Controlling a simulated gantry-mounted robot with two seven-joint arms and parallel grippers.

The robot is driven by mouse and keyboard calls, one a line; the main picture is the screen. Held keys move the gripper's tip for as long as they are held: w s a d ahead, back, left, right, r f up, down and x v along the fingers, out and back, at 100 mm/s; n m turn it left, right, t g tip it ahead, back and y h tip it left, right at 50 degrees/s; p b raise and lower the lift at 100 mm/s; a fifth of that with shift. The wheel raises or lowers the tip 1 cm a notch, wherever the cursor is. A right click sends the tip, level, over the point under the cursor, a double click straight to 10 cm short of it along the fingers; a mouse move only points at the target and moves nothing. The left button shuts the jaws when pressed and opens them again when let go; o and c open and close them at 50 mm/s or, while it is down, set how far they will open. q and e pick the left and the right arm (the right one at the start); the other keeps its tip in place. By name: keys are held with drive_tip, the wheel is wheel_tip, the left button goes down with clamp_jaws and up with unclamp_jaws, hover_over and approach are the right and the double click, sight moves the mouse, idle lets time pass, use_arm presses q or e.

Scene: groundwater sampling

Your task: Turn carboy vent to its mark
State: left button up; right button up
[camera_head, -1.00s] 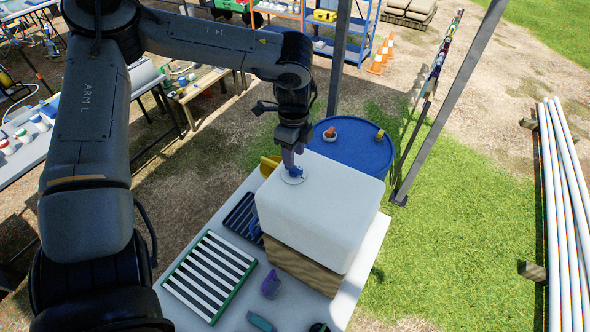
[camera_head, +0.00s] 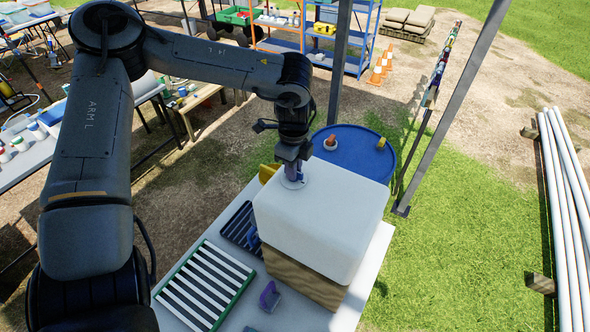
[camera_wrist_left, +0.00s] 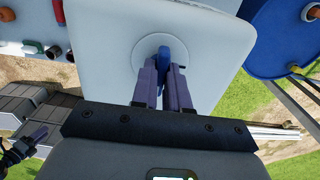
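The white carboy (camera_head: 325,222) lies as a rounded block on a wooden stand on the table. Its blue vent (camera_wrist_left: 163,56) shows in the left wrist view, on a pale round disc on the carboy. My left gripper (camera_wrist_left: 162,72) has its two purple fingers on either side of the vent, apparently closed on it. In the head view the left gripper (camera_head: 293,178) points down at the carboy's top and mostly hides the vent. No mark is legible. My right gripper (camera_wrist_left: 36,137) seems to show at the lower left of the left wrist view; its opening is unclear.
The table (camera_head: 352,312) bears a green-edged rack (camera_head: 240,297) and a purple item (camera_head: 269,297). A blue drum (camera_head: 345,150) stands just behind the carboy. A slanting grey post (camera_head: 450,110) rises at right.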

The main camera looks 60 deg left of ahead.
use_arm(q)
clamp_jaws()
drive_tip(key=shift+f+n+b, duration=0.2)
drive_tip(key=shift+n+b, duration=0.45)
drive_tip(key=shift+n, duration=0.15)
drive_tip(key=n+b, duration=0.2)
drive_tip(key=n, duration=0.2)
drive_tip(key=shift+n, duration=0.3)
drive_tip(key=n+b, duration=0.6)
drive_tip(key=n, duration=0.3)
drive_tip(key=shift+f, duration=0.1)
drive_tip(key=n, duration=0.1)
drive_tip(key=n+b, duration=0.1)
drive_tip(key=shift+r+n, duration=0.2)
drive_tip(key=shift+n, duration=0.1)
drive_tip(key=shift+r, duration=0.1)
drive_tip(key=o, duration=0.6)
unclamp_jaws()
